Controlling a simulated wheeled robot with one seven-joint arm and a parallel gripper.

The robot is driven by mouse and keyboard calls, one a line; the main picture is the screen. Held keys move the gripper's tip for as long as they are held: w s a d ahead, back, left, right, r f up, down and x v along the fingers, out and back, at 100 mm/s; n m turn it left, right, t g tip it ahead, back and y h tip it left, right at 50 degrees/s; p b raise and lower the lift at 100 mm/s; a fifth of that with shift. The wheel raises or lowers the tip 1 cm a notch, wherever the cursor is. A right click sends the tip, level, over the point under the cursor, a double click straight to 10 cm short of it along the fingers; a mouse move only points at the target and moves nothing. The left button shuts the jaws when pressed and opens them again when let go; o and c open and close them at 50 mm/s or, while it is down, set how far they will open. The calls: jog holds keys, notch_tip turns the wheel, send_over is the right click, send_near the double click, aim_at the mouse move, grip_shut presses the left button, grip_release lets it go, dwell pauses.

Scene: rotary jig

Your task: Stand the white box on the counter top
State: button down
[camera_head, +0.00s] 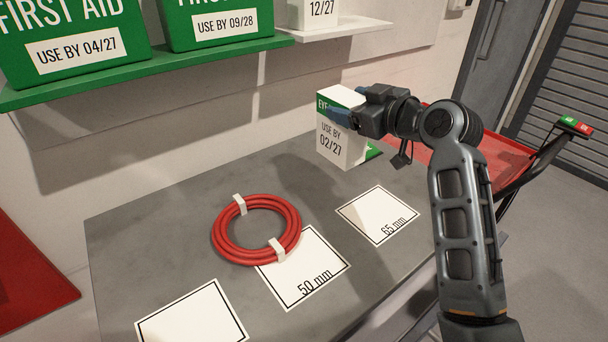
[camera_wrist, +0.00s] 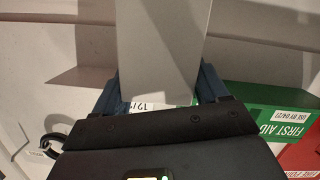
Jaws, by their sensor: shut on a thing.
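The white box (camera_head: 342,142) with a green band and a "USE BY 02/27" label looks upright at the back right of the grey counter top (camera_head: 185,215). My gripper (camera_head: 350,108) is shut on its upper part, reaching in from the right. In the wrist view the box's plain grey-looking face (camera_wrist: 163,45) lies between the two blue fingers (camera_wrist: 160,88). The fingers partly cover the box's top in the head view. I cannot tell whether its lower edge touches the counter. A green patch (camera_head: 374,152) shows at its lower right.
A red coiled hose (camera_head: 257,229) lies partly on the "50 mm" card (camera_head: 318,272). The "65 mm" card (camera_head: 376,214) and a blank-looking card (camera_head: 190,318) are flat. A green shelf (camera_head: 180,66) with first aid boxes overhangs the back. A red trolley (camera_head: 497,158) stands behind my arm.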

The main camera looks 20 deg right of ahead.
jog(key=s+a+f+p, duration=0.2)
jog(key=s+a+f, duration=0.2)
jog(key=a+f, duration=0.4)
jog(key=shift+s+f, duration=0.25)
jog(key=shift+f, duration=0.45)
grip_release()
jog(key=shift+s, duration=0.1)
jog(key=b+v, duration=0.1)
jog(key=v, duration=1.1)
jog(key=shift+b, duration=0.3)
jog(key=shift+f, duration=0.1)
